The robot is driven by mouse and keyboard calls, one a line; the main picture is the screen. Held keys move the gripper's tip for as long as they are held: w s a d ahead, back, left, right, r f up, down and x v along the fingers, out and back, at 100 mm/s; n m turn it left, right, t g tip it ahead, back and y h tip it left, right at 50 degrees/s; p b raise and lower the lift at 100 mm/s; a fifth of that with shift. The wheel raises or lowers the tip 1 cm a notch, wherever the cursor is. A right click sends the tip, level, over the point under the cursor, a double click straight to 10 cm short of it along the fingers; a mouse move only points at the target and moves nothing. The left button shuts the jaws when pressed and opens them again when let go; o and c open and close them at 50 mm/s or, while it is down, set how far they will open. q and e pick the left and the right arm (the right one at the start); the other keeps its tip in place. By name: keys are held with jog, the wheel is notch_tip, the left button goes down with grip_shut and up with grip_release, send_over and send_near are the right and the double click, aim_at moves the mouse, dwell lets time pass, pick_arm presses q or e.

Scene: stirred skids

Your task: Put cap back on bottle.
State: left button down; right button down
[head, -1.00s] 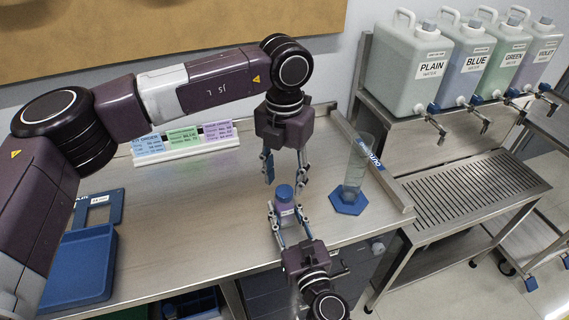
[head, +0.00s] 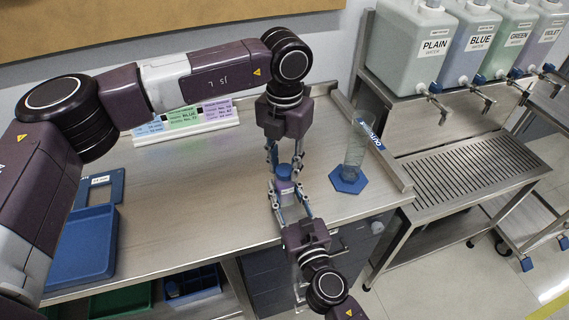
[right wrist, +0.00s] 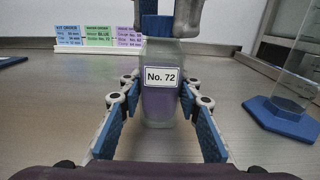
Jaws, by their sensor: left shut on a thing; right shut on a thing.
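The bottle (head: 287,187) stands upright, with violet liquid inside; its label reads "No. 72" in the right wrist view (right wrist: 161,103). The blue cap (head: 284,172) is at the bottle's top; whether it is screwed tight cannot be told. My left gripper (head: 285,165) points down from above and is shut on the cap. My right gripper (head: 286,194) reaches in from the front and is shut on the bottle, one finger on each side. In the right wrist view, the left gripper's fingers partly hide the cap and neck.
A clear measuring cylinder (head: 356,150) on a blue hexagonal foot (head: 348,181) stands right of the bottle. A label rack (head: 185,124) stands at the back. A blue tray (head: 82,246) lies at the left. Several water jugs (head: 418,50) stand on a shelf at the right.

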pick_arm(q)
jog(key=m, duration=0.5)
jog(key=c, duration=1.4)
grip_release()
jog(key=shift+r, duration=0.15)
notch_tip(320, 180, up, 12)
pick_arm(e)
jog(key=c, duration=1.3)
grip_release()
